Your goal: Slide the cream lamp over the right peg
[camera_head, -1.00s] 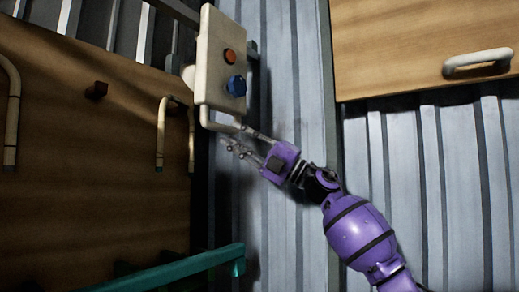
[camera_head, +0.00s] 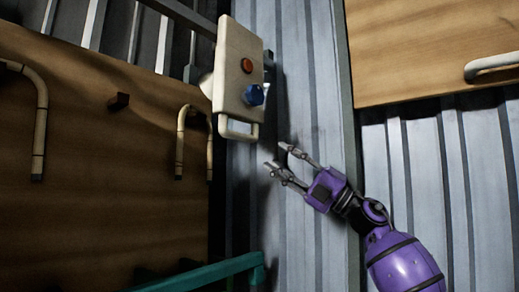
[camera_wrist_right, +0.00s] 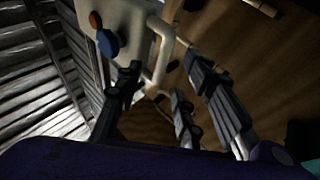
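A cream box-like piece (camera_head: 238,75), the only cream lamp-like thing I see, has an orange button, a blue knob and a loop handle (camera_head: 240,130) at its bottom. It also shows in the wrist view (camera_wrist_right: 125,25). What supports it is hidden. A short dark peg (camera_head: 118,102) sticks out of the wooden board. I cannot clearly make out a right peg; a bent cane covers part of that area. My right gripper (camera_head: 275,163) is open and empty, below and right of the handle, apart from it. My left gripper is not in view.
Bent cream canes (camera_head: 40,120) and (camera_head: 180,145) hang on the wooden board (camera_head: 90,210) at left. A teal bar (camera_head: 205,275) crosses the lower edge. Corrugated metal wall (camera_head: 300,80) stands behind my gripper. A wooden panel with a handle (camera_head: 490,66) is at upper right.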

